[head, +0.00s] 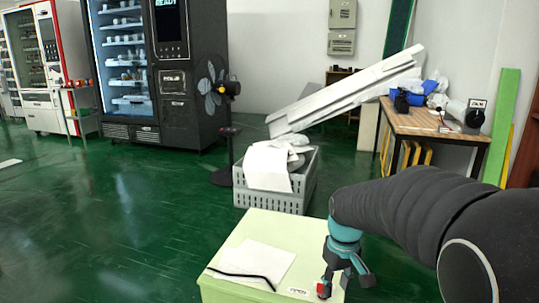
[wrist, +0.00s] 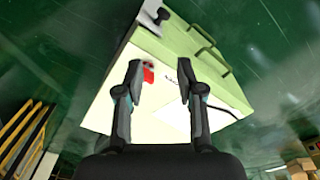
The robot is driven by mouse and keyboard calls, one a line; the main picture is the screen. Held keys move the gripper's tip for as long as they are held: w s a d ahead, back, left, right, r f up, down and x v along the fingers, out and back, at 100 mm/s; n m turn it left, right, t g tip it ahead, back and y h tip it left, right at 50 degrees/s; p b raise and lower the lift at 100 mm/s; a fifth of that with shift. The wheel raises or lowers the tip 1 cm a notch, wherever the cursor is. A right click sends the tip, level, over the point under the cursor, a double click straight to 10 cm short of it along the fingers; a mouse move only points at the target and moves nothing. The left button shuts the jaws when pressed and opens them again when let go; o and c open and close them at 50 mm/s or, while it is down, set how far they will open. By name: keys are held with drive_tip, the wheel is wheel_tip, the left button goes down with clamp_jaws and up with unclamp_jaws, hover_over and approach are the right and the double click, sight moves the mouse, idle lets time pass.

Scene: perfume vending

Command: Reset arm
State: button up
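My black arm (head: 420,205) reaches in from the right in the head view. My gripper (head: 346,283), teal and dark, points down over the right part of a pale green cabinet (head: 225,291). In the wrist view my gripper (wrist: 160,76) has its two fingers wide apart, with nothing held between them. A small red object (wrist: 148,74) shows close beside the left finger, over the cabinet top; I cannot tell whether they touch. In the head view the red object (head: 323,290) appears at one fingertip.
A white sheet (head: 262,258) with a black cord lies on the cabinet. Behind stand a grey crate (head: 262,200), a tilted white panel (head: 350,92), a fan (head: 213,88), a cluttered wooden table (head: 425,122) and a black vending machine (head: 190,75). Green floor at left is clear.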

drive_tip(key=s+r+m+t, duration=0.2)
drive_tip(key=s+r, duration=0.2)
drive_tip(key=s, duration=0.6)
drive_tip(key=s+r+m+t, duration=0.2)
drive_tip(key=s+r+t, duration=0.1)
drive_tip(key=s, duration=0.7)
drive_tip(key=shift+r, duration=0.6)
